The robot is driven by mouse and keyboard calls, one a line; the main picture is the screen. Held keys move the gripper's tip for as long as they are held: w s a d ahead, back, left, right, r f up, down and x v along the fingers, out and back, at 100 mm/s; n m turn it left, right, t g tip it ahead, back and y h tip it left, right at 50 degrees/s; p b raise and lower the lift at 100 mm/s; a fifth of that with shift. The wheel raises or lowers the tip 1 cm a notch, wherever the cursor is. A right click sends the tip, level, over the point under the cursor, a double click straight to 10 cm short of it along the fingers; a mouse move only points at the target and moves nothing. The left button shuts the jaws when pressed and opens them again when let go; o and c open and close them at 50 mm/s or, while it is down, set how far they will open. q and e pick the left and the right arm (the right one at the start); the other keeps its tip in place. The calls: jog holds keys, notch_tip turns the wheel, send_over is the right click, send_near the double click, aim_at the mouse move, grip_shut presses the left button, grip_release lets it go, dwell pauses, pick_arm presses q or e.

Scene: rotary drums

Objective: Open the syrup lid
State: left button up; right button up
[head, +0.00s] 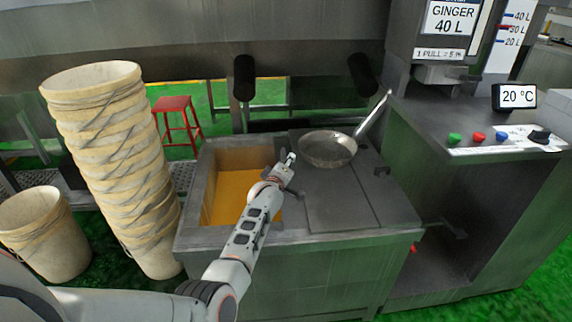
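The syrup vat (205,190) is a grey metal box with its left compartment uncovered, showing orange-yellow syrup (228,196). Flat grey metal panels (335,205) cover its right part; I cannot tell which of them is the syrup lid. A ladle-like pan (328,150) with a long handle rests on the panels at the back. My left arm reaches in from the lower left across the syrup compartment. My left gripper (290,158) is over the border between the open compartment and the panels, left of the pan. Its fingers are too small to read, and contact is unclear. My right gripper is not in view.
A tall stack of cream buckets (110,150) and a single bucket (45,235) stand at the left. A red stool (177,115) is behind. A ginger dispenser (447,35) and a counter with coloured buttons (478,137) stand at the right. The panels' front part is clear.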

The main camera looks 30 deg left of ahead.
pick_arm(q)
jog(key=shift+a, duration=0.1)
jog(key=shift+r, duration=0.2)
notch_tip(320, 180, up, 10)
dwell(0.4)
jog(key=shift+f, duration=0.15)
